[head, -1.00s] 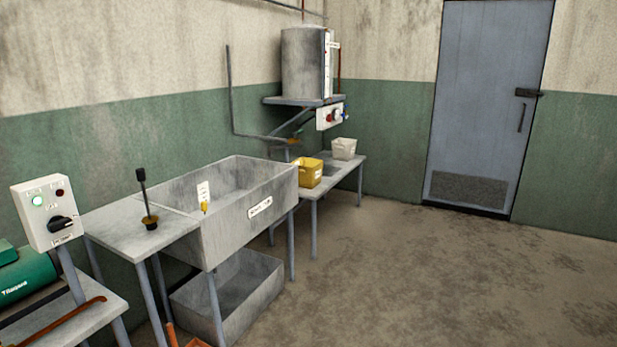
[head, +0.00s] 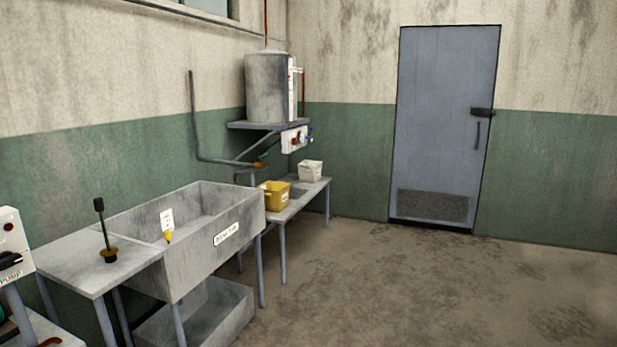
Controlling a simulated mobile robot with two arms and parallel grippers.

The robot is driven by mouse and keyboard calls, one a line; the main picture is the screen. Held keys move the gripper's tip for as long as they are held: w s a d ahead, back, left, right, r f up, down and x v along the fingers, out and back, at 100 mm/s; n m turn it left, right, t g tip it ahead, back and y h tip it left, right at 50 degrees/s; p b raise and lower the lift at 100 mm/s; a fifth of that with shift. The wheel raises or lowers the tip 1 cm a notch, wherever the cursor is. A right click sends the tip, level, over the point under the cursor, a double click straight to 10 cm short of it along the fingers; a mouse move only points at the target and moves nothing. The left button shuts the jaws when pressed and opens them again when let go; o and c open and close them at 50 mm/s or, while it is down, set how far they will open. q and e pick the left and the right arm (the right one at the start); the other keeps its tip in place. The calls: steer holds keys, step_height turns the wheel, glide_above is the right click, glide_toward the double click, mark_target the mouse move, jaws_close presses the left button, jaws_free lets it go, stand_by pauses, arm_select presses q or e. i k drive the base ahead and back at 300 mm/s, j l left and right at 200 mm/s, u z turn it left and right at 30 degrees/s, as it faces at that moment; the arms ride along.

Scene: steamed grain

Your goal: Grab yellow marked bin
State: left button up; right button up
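A yellow bin (head: 276,196) with a small label on its front stands upright on a low grey table (head: 308,197), just beyond the right end of the large grey tub. A white bin (head: 311,171) stands behind it on the same table. Neither of my grippers is in the head view, and nothing is touching the yellow bin.
A large labelled grey tub (head: 190,265) and a side table (head: 82,268) with an upright black-handled lever stand at left. A lower trough (head: 205,322) sits beneath the tub. A tank (head: 270,88) is on a wall shelf. The floor (head: 400,290) at right is open, up to a closed door (head: 440,120).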

mark_target(276, 194)
steer(key=i+l+z, duration=0.3)
steer(key=i, duration=1.05)
steer(key=i+l+z, duration=0.1)
steer(key=i+z, duration=0.2)
steer(key=i, duration=1)
steer(key=i+u, duration=0.1)
steer(key=i, duration=0.6)
steer(key=i+l+u, duration=0.1)
steer(key=i, duration=0.6)
steer(key=i+l+u, duration=0.1)
steer(key=i, duration=0.6)
